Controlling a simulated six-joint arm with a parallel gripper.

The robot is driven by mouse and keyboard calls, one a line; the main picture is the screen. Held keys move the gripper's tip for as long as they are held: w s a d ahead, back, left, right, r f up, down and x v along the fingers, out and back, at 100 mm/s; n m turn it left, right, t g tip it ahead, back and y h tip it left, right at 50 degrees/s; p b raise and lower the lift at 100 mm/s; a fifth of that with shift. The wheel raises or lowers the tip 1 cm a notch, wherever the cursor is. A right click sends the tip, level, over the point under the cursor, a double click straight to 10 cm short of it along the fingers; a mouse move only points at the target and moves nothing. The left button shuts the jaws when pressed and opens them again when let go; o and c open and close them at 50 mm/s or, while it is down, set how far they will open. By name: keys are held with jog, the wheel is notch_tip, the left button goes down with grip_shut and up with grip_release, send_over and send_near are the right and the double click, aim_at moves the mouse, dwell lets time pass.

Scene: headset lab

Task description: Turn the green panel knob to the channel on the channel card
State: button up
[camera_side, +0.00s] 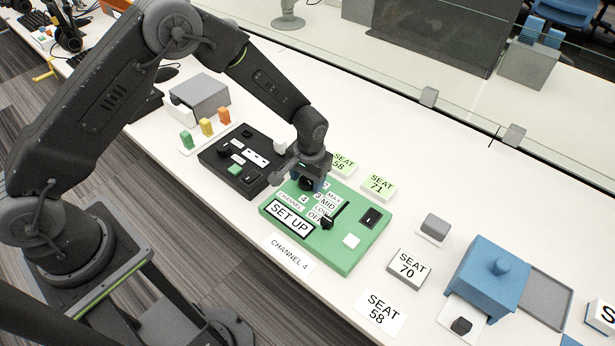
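The green panel (352,258) lies on the white table, with a SET UP label and a channel dial near its far left corner. My gripper (306,184) points down over that dial. A dark round shape just below it seems to be the knob, mostly hidden by the gripper. I cannot tell whether the fingers touch it or how far apart they are. Digits 3 and 4 show beside the dial, but the knob's pointer is hidden. The channel card (290,252) lies at the panel's front left edge and reads CHANNEL 4.
The green panel also carries a black slider knob (326,222), a black rocker switch (371,217) and a white button (351,241). A black panel (227,160) stands close on the left. SEAT 71 (380,185) and SEAT 70 (409,268) blocks and a blue box (487,277) are to the right.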

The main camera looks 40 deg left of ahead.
jog(key=c, duration=0.7)
jog(key=m, duration=0.4)
jog(key=shift+s+m, duration=0.1)
jog(key=shift+m, duration=1.9)
jog(key=o, duration=0.9)
jog(key=shift+o, duration=0.2)
